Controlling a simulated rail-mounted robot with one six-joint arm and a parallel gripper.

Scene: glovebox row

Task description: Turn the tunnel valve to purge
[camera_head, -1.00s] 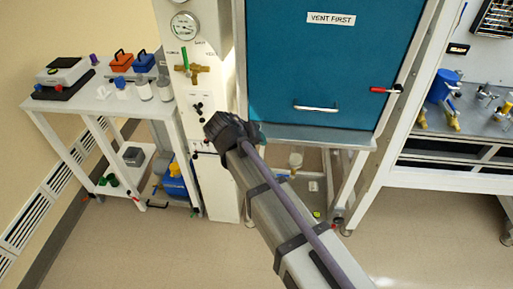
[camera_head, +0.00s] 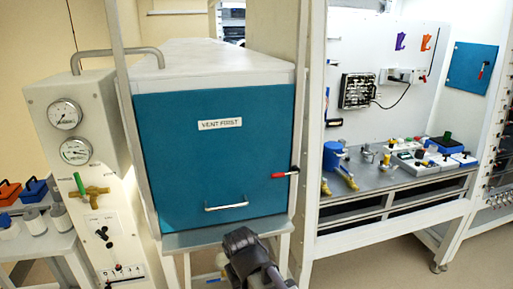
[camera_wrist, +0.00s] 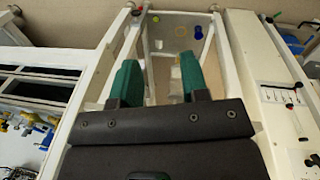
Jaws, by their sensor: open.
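The tunnel valve (camera_head: 90,190) is a brass fitting with a green lever on the front of the white gauge panel, left of the teal door. The lever stands nearly upright, its top leaning slightly left. The labels around it are too small to read now. My gripper (camera_wrist: 160,77) shows in the wrist view with its two green fingers spread and nothing between them. It points toward the open frame under a bench, apart from the valve. The valve is not seen in the wrist view. In the head view my arm is at bottom centre, and the fingers are not visible.
The teal door (camera_head: 215,160) marked "VENT FIRST" has a bar handle and a red-handled latch (camera_head: 285,173). Two gauges (camera_head: 70,130) sit above the valve, and black knobs and switches below. A side table (camera_head: 40,245) stands left. A bench (camera_head: 390,185) with equipment stands right.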

